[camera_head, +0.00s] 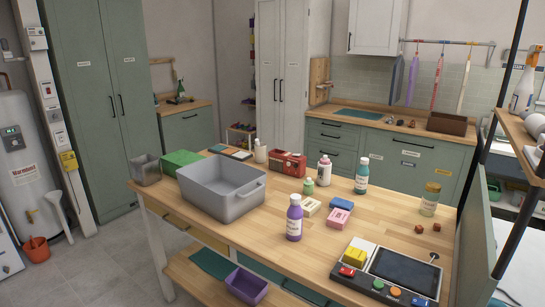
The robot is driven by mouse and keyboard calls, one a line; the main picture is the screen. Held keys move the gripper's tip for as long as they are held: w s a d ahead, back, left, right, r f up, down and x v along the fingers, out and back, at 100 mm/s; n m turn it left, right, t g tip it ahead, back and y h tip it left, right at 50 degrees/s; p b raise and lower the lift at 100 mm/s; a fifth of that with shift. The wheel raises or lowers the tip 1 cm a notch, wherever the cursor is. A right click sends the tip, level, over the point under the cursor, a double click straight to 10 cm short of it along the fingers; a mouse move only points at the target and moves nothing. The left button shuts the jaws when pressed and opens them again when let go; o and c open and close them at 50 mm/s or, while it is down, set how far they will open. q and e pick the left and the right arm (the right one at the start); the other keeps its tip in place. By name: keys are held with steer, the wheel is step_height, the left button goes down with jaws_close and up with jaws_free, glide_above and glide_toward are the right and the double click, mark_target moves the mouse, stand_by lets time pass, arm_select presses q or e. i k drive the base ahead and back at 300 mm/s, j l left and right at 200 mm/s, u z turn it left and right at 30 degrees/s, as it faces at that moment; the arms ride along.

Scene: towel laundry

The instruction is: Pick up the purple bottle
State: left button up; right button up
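The purple bottle (294,219) stands upright on the wooden table, right of the grey bin and near the table's front edge. It has a white cap and a pale label. Nothing touches it that I can see. Neither of my grippers shows in the head view.
A grey bin (209,199) stands left of the bottle. A white box (310,207), a pink-white box (338,217) and a small green bottle (308,187) are close behind it. A console with a screen (400,270) lies at the front right. A teal bottle (361,176) stands farther back.

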mark_target(295, 212)
steer(key=l+u, duration=0.2)
steer(key=u, duration=0.15)
steer(key=k+l+u, duration=0.1)
steer(key=u, duration=0.25)
steer(key=k+l+u, duration=0.1)
steer(key=u, duration=0.25)
steer(key=l, duration=0.05)
